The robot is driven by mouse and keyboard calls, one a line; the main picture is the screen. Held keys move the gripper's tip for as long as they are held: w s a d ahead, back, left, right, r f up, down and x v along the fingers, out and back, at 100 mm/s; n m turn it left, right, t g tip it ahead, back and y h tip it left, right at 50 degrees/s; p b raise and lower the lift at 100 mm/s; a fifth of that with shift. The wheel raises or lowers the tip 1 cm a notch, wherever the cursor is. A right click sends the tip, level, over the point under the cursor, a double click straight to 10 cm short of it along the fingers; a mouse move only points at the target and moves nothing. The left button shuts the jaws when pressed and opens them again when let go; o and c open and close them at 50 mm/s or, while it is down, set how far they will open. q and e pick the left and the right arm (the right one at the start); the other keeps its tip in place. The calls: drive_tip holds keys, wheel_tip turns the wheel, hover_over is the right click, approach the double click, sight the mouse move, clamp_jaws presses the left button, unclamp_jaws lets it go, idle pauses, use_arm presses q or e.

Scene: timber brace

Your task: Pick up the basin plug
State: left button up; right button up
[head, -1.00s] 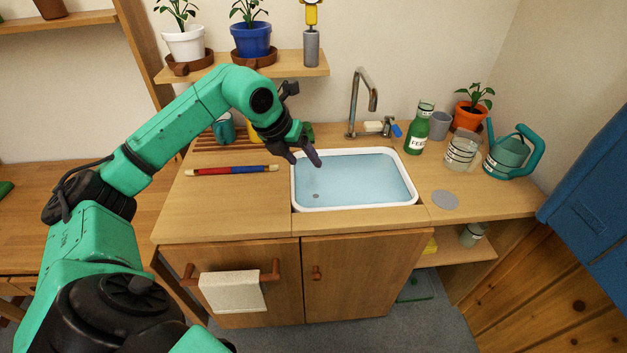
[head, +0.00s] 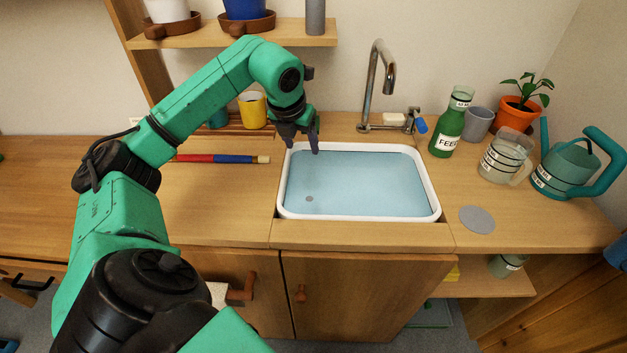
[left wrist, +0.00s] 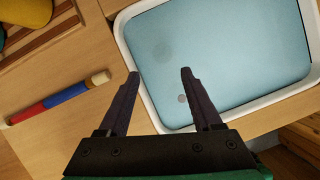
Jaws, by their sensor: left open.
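A white basin (head: 430,190) filled with blue water is set in the wooden counter. A small grey round disc (head: 309,198), which looks like the basin plug, lies in its front left part. It also shows in the left wrist view (left wrist: 182,98), between and just beyond my fingers. My left gripper (head: 301,147) is open and empty, above the basin's back left corner in the head view and apart from the disc. It also shows in the left wrist view (left wrist: 159,72). My right gripper is not in view.
A tap (head: 375,85) stands behind the basin. On the right are a green bottle (head: 447,130), a jug (head: 503,158), a watering can (head: 567,170) and a flat grey disc (head: 477,219). A red and blue stick (head: 220,158) lies left. The front counter is clear.

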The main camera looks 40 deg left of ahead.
sight(311, 170)
use_arm(q)
drive_tip(key=p+x, duration=0.1)
drive_tip(key=x, duration=1.3)
drive_tip(key=shift+d+f, duration=0.15)
drive_tip(key=shift+d, duration=0.05)
clamp_jaws()
